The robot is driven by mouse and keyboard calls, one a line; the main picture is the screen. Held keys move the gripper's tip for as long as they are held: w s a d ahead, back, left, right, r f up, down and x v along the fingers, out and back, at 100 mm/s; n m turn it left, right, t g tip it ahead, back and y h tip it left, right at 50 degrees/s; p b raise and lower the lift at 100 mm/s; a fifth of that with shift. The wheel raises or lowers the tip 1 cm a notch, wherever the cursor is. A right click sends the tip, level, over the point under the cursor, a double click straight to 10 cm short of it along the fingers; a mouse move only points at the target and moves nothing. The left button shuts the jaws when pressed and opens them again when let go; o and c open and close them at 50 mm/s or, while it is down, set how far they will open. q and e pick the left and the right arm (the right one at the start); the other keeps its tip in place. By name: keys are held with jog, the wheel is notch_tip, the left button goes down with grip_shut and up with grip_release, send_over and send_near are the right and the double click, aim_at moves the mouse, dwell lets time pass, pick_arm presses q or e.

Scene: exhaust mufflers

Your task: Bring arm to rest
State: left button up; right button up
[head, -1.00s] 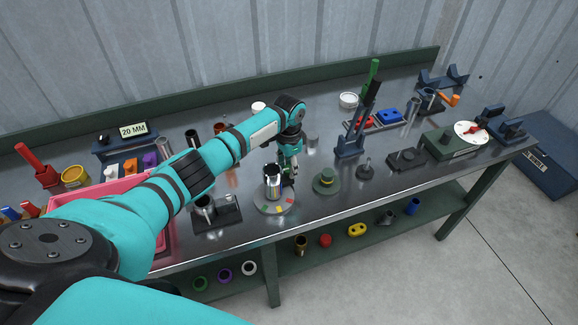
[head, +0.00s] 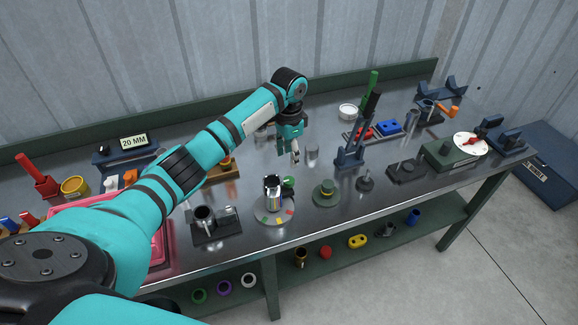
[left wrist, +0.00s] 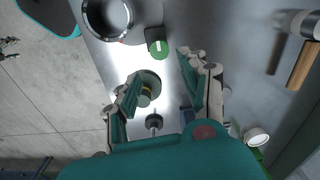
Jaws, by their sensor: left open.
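My left gripper (head: 295,157) hangs from the teal arm (head: 228,128) above the steel bench, behind the shiny metal tube (head: 271,192). Its fingers are apart and nothing is between them; they also show spread in the left wrist view (left wrist: 160,80). The tube stands upright on a round disc (head: 265,216) with coloured marks, next to a green part (head: 288,183). In the left wrist view the tube's open end (left wrist: 108,16) is at the top, apart from the fingers. My right gripper is not in view.
A green round stand (head: 325,196) and a tall dark lever press (head: 352,145) stand right of the disc. A dark block with a metal cup (head: 207,222) is left of it. A pink tray (head: 157,248) lies under the arm. A lower shelf (head: 330,262) carries several coloured parts.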

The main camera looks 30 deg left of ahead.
pick_arm(q)
jog(key=shift+r, duration=0.9)
